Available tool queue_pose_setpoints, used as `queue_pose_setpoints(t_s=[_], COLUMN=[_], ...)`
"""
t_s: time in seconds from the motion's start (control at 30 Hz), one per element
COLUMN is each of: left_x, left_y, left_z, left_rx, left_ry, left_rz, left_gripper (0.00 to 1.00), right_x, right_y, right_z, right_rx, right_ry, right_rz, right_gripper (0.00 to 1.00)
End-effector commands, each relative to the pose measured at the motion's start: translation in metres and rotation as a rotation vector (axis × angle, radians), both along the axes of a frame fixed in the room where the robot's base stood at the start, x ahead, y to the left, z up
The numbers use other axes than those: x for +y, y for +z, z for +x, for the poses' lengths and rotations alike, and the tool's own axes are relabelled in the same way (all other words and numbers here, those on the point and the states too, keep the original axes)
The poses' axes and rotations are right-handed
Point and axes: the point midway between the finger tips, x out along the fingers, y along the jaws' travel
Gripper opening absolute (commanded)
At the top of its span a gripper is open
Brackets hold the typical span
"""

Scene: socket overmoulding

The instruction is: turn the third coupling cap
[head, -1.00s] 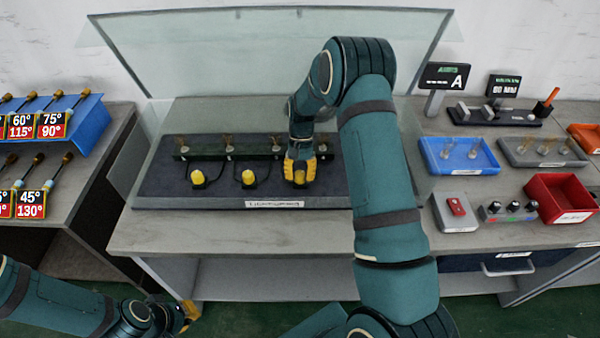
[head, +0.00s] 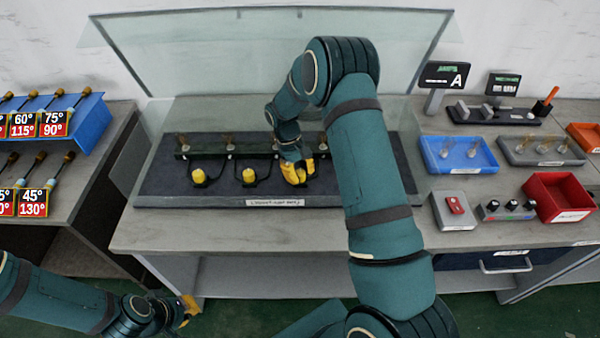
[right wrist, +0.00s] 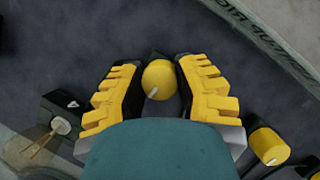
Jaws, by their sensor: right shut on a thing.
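Three yellow coupling caps stand in a row on the dark mat of the fixture (head: 160,190). The left cap (head: 198,176) and the middle cap (head: 249,176) are free. My right gripper (head: 298,173) is at the third, rightmost cap, which it mostly hides in the head view. In the right wrist view the third cap (right wrist: 159,80) is a round yellow knob with a pale mark pointing to the lower left, between the two fingers of my right gripper, which is shut on it. The neighbouring cap (right wrist: 268,146) shows at lower right. My left gripper (head: 188,308) is low at the left, its jaws unclear.
A dark rail (head: 225,148) with several upright fittings runs behind the caps. A clear shield (head: 200,50) stands behind. On the right are a blue tray (head: 458,155), a red bin (head: 558,197) and a red-button box (head: 454,208). Tools stand on the left rack (head: 85,120).

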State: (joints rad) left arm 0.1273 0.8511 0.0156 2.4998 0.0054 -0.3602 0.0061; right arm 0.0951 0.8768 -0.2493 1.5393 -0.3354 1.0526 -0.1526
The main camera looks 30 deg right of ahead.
Motion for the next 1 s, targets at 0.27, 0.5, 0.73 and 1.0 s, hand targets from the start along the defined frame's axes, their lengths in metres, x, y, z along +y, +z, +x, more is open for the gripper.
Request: queue_pose_setpoints(t_s=[0.27,0.5,0.73,1.0], left_x=[0.0,0.0001,0.0,0.0], left_y=[0.0002,0.0001,0.0001,0.0003], left_z=[0.0003,0.0002,0.0002,0.0002], left_rx=[-0.001,-0.001,0.0,-0.001], left_ry=[0.0,0.0,0.0,0.0], left_rz=[0.0,0.0,0.0,0.0], left_gripper=[0.0,0.0,0.0,0.0], right_x=[0.0016,0.0014,0.0012,0.0005], right_y=[-0.0035,-0.0035,-0.0032,-0.0011], right_z=[-0.0037,-0.0038,-0.0035,-0.0013], right_rx=[0.012,0.012,0.011,0.004], right_ry=[0.047,0.05,0.049,0.049], right_rz=[0.004,0.004,0.003,0.001], right_gripper=[0.0,0.0,0.64,0.64])
